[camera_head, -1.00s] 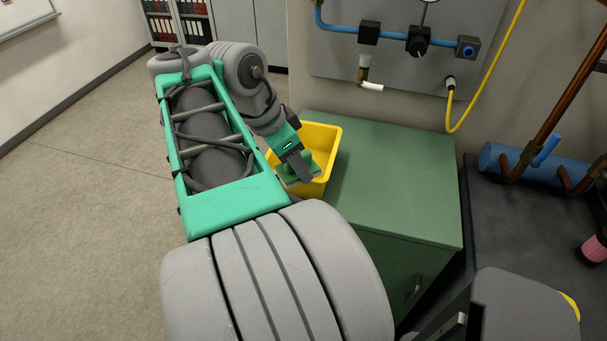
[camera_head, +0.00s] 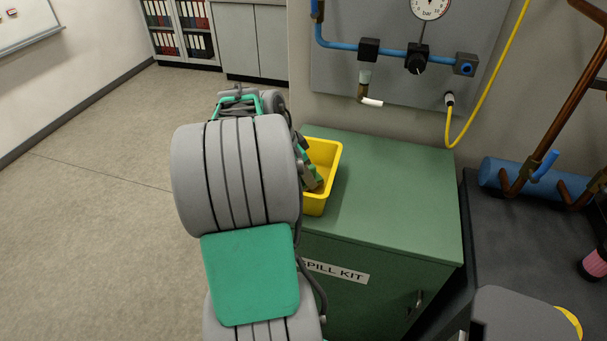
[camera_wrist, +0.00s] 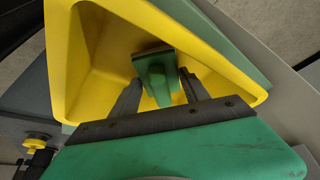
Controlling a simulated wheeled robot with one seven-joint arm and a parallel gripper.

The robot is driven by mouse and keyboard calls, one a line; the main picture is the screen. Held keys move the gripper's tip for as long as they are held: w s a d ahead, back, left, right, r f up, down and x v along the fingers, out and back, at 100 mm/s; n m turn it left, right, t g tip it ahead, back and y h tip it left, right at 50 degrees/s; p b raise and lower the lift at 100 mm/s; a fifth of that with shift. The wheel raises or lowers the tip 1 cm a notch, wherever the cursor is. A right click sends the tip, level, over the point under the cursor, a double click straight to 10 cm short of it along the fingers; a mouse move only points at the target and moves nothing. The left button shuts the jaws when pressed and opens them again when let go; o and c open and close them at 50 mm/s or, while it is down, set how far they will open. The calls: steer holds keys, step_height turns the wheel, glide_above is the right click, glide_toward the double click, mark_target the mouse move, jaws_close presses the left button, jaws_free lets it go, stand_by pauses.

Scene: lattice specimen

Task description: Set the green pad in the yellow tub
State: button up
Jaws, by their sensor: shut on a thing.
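The yellow tub (camera_head: 321,150) stands on the green cabinet top, and its inside fills much of the wrist view (camera_wrist: 85,60). The green pad (camera_wrist: 157,72) is a small green piece with a raised block on it. It is inside the tub's opening, between my fingers. My gripper (camera_wrist: 160,80) is shut on the pad, with one finger on each side. In the head view, my arm hides most of the gripper and the tub's left side; a bit of the pad shows in the tub (camera_head: 317,184). I cannot tell whether the pad touches the tub floor.
The green spill kit cabinet (camera_head: 400,190) has a clear top right of the tub. A wall panel with blue pipe (camera_head: 340,43) and a yellow hose (camera_head: 492,75) is behind it. A dark bench with a blue cylinder (camera_head: 500,173) is at right.

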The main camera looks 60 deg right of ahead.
steer(key=shift+f, duration=0.65)
steer(key=o, duration=1.4)
steer(key=shift+r, duration=0.35)
steer(key=v, duration=1.2)
steer(key=w+a+f+n+t, duration=0.1)
steer(key=w+a+n+t, duration=0.2)
steer(key=w+a+n, duration=0.75)
steer(key=a+f+n+t+y, duration=0.1)
steer(key=a+f+n, duration=0.1)
steer(key=a+n, duration=0.3)
steer(key=a+f+n+t+y, duration=0.1)
steer(key=a+n, duration=0.4)
steer(key=a, duration=0.9)
steer(key=a+f+n+t+y, duration=0.1)
steer(key=a+f+n, duration=0.2)
steer(key=a, duration=0.7)
steer(key=shift+s+f+n+y+p, duration=0.1)
steer(key=shift+s+n+y+p, duration=0.25)
steer(key=shift+n, duration=0.6)
